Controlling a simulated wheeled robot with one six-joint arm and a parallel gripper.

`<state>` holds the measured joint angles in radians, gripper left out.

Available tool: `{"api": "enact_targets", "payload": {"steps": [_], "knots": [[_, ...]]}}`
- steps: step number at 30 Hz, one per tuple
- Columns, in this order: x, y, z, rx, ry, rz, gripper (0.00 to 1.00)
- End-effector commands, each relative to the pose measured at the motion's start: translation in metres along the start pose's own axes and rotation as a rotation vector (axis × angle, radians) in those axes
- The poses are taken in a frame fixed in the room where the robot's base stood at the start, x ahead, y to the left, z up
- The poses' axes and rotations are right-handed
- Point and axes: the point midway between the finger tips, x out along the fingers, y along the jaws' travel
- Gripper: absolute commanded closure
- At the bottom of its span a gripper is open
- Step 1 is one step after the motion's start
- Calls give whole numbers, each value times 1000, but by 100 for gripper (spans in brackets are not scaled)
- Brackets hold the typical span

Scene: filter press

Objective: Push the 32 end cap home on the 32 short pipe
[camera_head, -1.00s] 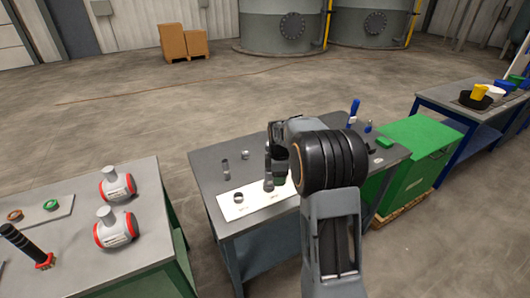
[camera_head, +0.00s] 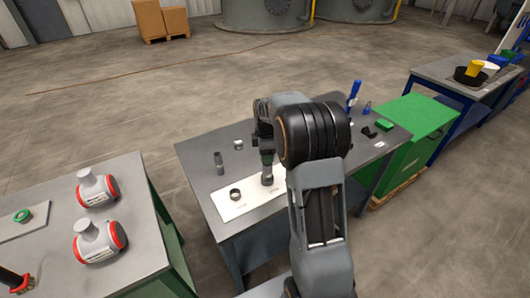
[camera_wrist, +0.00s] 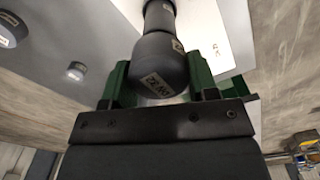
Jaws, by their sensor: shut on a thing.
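The 32 end cap (camera_wrist: 158,66) is a dark rounded cap with a pale label. My gripper (camera_wrist: 160,85) is shut on it, with one green finger at each side. The 32 short pipe (camera_head: 267,177) is dark and stands upright on a white mat. In the wrist view the pipe (camera_wrist: 158,12) lies straight beyond the cap, and the two look in line. My gripper (camera_head: 265,140) is above the pipe in the head view. The cap appears at the pipe's top end; how far it sits on is hidden.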

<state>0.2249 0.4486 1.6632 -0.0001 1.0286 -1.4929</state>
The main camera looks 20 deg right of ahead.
Motion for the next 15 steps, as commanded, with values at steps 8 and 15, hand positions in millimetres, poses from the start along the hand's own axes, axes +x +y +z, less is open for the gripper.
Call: {"api": "enact_targets", "payload": {"steps": [8,15], "knots": [[30,0,-2,-2,0,-1,71],[36,0,-2,-3,0,0,71]]}}
